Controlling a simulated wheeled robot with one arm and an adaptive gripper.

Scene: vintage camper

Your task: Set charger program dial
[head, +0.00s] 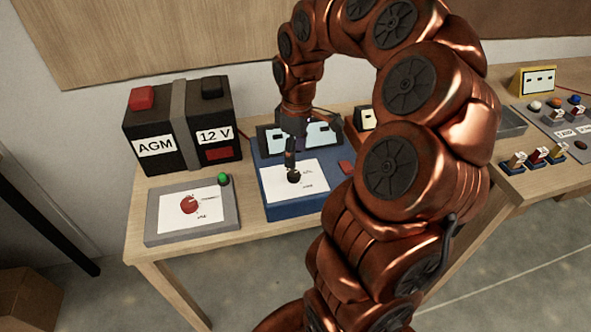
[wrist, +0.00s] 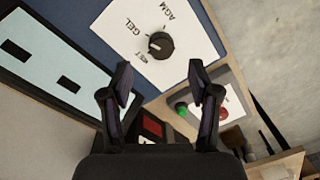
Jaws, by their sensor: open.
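The blue charger (head: 262,168) stands on the wooden bench with a white label plate on its sloped front. Its black program dial (head: 294,177) sits on that plate. The wrist view shows the dial (wrist: 160,45) close up, with GEL, AGM and WET printed around it. A small light mark on the knob faces left, toward the WET and GEL side; its exact setting is hard to tell. My gripper (wrist: 158,80) is open and empty, its fingers apart. In the head view my gripper (head: 291,158) hangs just above the dial; in the wrist view the dial appears beyond the fingertips.
A black battery marked AGM and 12 V (head: 181,122) stands left of the charger. A grey box (head: 157,215) with a red knob (head: 190,204) and green button (head: 223,180) lies in front of it. A red rocker (head: 346,167) is right of the dial. Several switches fill the right bench.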

